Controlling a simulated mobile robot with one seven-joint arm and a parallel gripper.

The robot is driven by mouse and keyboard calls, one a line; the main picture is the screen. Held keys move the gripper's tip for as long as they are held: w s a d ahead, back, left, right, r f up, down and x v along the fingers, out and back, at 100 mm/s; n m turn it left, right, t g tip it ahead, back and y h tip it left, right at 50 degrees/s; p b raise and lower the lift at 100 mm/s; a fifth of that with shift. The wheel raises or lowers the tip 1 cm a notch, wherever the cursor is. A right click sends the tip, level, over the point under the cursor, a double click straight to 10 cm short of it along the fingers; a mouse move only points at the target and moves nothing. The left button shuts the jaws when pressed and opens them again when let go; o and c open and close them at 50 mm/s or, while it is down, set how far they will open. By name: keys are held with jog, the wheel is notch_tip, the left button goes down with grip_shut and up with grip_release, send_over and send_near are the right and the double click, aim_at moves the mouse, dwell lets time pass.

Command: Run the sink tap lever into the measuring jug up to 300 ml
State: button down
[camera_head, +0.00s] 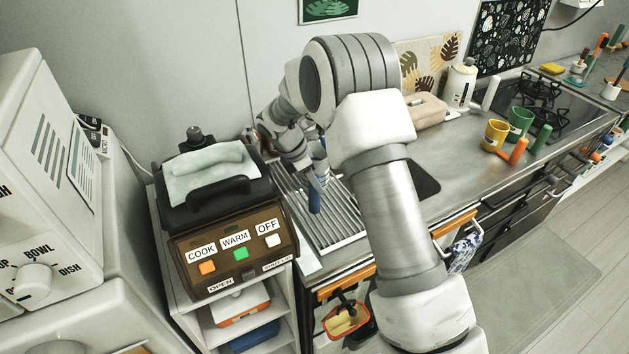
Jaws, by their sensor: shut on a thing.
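My gripper (318,177) hangs over the ribbed metal drainboard (342,240), left of the sink. It is shut on a slim blue object (314,200), which points down towards the ribs. I cannot tell whether this is part of the measuring jug, nor whether it touches the drainboard. A dark corner of the sink (426,180) shows to the right of my arm; my arm hides the rest. I cannot make out the tap lever or a measuring jug.
A brown cooker (232,250) with a cloth on top stands close left of the drainboard. Yellow (494,136) and green (519,124) mugs, a white kettle (460,84) and a hob (540,95) are to the right. Bare counter (455,145) lies between the sink and mugs.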

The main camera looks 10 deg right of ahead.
jog(key=shift+f, duration=0.2)
jog(key=shift+c, duration=2.2)
grip_release()
jog(key=v, duration=1.7)
jog(key=s+d+r+m+y, duration=0.1)
jog(key=s+d+r+m, duration=0.45)
jog(key=s+r, duration=0.2)
jog(key=s+d+r+m+t+y, duration=0.1)
jog(key=s+d+m, duration=0.3)
jog(key=s+m, duration=0.4)
jog(key=s+d+r+m+t+y, duration=0.1)
jog(key=s+m, duration=0.6)
jog(key=s, duration=0.8)
jog(key=d+t+y, duration=0.1)
jog(key=d+t, duration=0.1)
jog(key=d, duration=0.1)
jog(key=shift+s+d+m, duration=0.25)
jog(key=shift+s+m, duration=0.05)
jog(key=shift+m, duration=0.05)
